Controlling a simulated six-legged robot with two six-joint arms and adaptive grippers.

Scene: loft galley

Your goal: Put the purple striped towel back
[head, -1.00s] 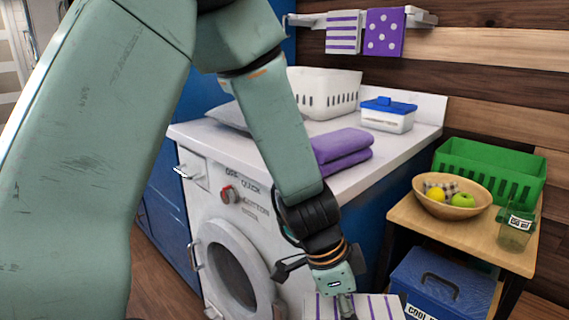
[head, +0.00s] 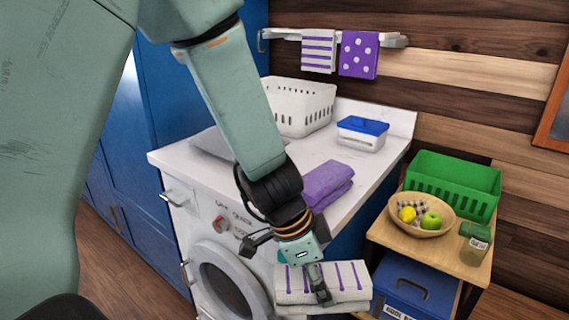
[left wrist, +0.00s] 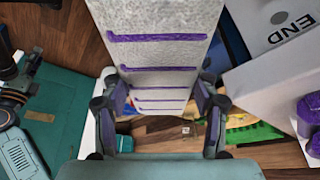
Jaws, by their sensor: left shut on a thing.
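The purple striped towel (head: 350,277) is a folded white bundle with purple stripes. My left gripper (head: 322,294) is shut on it and holds it in the air in front of the washing machine's right side. In the left wrist view the towel (left wrist: 158,50) runs up between the fingers (left wrist: 160,108). A wall rail (head: 392,41) carries another white towel with purple stripes (head: 318,48) and a purple dotted towel (head: 358,54), side by side. A folded plain purple towel (head: 325,182) lies on the white top.
On the white top (head: 372,172) stand a white basket (head: 305,108) and a blue-lidded box (head: 361,132). The side table (head: 390,230) at right holds a fruit bowl (head: 424,221), green crate (head: 455,185) and jar (head: 476,243). A blue cool box (head: 408,284) is below.

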